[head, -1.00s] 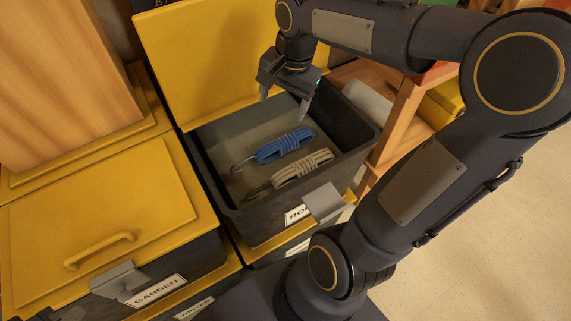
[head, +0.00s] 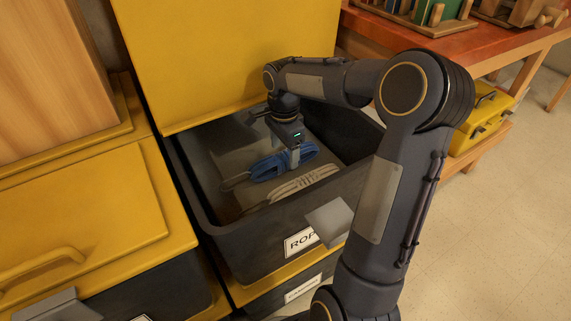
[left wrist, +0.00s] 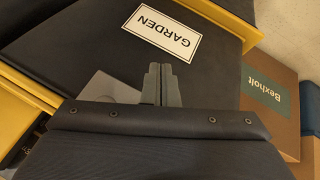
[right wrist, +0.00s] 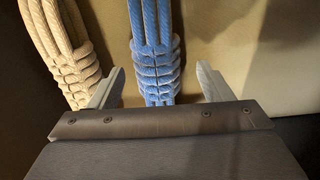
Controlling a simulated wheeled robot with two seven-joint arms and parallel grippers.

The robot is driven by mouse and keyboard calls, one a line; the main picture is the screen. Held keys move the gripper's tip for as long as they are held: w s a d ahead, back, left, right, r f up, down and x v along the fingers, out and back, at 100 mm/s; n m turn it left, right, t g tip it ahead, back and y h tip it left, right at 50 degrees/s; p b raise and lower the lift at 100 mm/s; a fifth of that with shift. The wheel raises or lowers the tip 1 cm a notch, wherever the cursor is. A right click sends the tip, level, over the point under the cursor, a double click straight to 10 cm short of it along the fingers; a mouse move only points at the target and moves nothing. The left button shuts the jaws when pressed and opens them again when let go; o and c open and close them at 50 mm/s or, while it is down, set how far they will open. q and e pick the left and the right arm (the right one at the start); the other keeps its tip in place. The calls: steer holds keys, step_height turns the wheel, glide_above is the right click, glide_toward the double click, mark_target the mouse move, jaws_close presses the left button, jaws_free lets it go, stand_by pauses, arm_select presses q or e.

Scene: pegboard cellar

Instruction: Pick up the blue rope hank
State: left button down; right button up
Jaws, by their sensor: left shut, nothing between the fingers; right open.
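The blue rope hank (head: 282,163) lies in the open dark bin (head: 250,243) labelled ROPE, beside a beige rope hank (head: 300,185). My right gripper (head: 290,150) is inside the bin, over the blue hank and hiding part of it. In the right wrist view, the blue hank (right wrist: 156,60) lies between the open fingers of the right gripper (right wrist: 160,88). The left finger is close to the beige hank (right wrist: 66,55). My left gripper (left wrist: 161,85) is shut and empty, in front of a dark bin labelled GARDEN (left wrist: 150,35); the head view does not show it.
The bin's yellow lid (head: 220,60) stands open behind it. A closed yellow-lidded bin (head: 90,220) is at the left, with a wooden box (head: 50,70) behind. A red-topped bench (head: 410,35) and a yellow toolbox (head: 482,115) stand at the right. Open floor (head: 510,220) lies at the right.

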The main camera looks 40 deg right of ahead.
steer(key=f, duration=0.2)
steer(key=f+b, duration=0.1)
steer(key=shift+s+d+f, duration=0.1)
steer(key=shift+s+f, duration=0.1)
steer(key=shift+f, duration=0.15)
steer(key=shift+r, duration=0.1)
steer(key=c, duration=1.1)
steer(key=shift+c, duration=0.6)
steer(key=shift+r, duration=0.15)
